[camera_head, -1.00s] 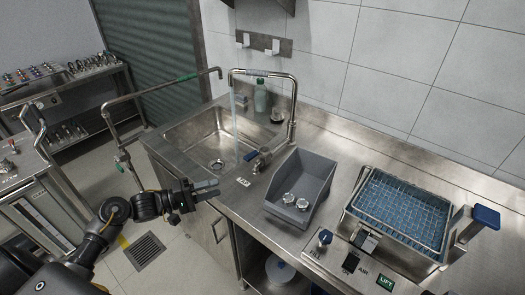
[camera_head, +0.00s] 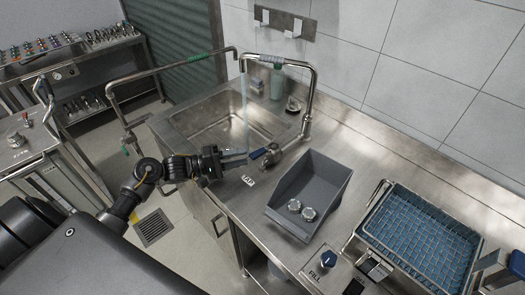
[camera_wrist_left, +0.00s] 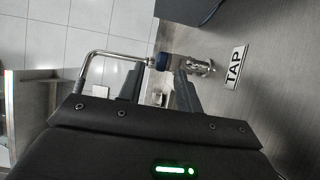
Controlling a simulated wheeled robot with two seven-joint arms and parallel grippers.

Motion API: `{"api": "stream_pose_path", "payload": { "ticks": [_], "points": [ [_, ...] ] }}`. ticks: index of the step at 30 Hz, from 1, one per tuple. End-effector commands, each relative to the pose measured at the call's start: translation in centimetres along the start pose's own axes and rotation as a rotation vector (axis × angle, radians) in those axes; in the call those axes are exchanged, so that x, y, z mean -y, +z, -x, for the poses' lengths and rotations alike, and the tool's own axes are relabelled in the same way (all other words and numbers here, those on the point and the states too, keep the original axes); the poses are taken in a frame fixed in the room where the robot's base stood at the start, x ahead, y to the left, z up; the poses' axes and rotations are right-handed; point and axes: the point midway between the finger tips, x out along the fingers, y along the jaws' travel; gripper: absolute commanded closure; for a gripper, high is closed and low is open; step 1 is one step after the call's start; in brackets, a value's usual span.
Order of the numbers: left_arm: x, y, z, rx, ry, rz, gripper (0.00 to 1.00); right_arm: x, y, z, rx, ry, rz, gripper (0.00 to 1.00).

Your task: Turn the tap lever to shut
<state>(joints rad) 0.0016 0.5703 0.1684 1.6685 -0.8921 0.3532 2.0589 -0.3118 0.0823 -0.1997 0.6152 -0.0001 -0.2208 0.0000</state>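The tap lever has a blue grip (camera_head: 257,154) and joins the metal tap body (camera_head: 286,153) on the counter by the sink. Water (camera_head: 245,95) runs from the spout into the sink (camera_head: 215,120). My left gripper (camera_head: 243,157) reaches over the counter edge, its fingertips just short of the blue grip. In the left wrist view the gripper (camera_wrist_left: 159,76) is open, with the blue lever end (camera_wrist_left: 162,61) beyond and between the fingertips. Contact cannot be told. The TAP label (camera_head: 248,180) lies near the lever. My right gripper is not in view.
A grey bin (camera_head: 310,190) with round metal parts stands right of the tap. A blue-lined wire basket (camera_head: 420,240) and a FILL knob (camera_head: 328,259) are further right.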

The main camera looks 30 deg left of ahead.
Motion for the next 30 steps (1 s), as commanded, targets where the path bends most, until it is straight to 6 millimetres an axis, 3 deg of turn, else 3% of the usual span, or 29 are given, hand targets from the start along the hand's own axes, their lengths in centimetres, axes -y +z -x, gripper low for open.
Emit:
{"api": "stream_pose_path", "payload": {
  "ticks": [6,12,25,30],
  "points": [
    [-0.3,-0.1,-4.2,-0.002,0.003,0.002,0.65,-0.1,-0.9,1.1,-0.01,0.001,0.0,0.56],
    [-0.2,-0.1,-6.7,-0.005,0.002,0.001,0.65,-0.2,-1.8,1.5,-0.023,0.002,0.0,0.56],
    [0.0,-0.1,-7.7,-0.005,-0.001,0.0,0.65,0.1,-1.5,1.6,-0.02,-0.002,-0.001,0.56],
    [0.0,-0.1,-7.6,-0.005,-0.001,0.0,0.86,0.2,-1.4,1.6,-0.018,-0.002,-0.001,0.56]
  ]
}}
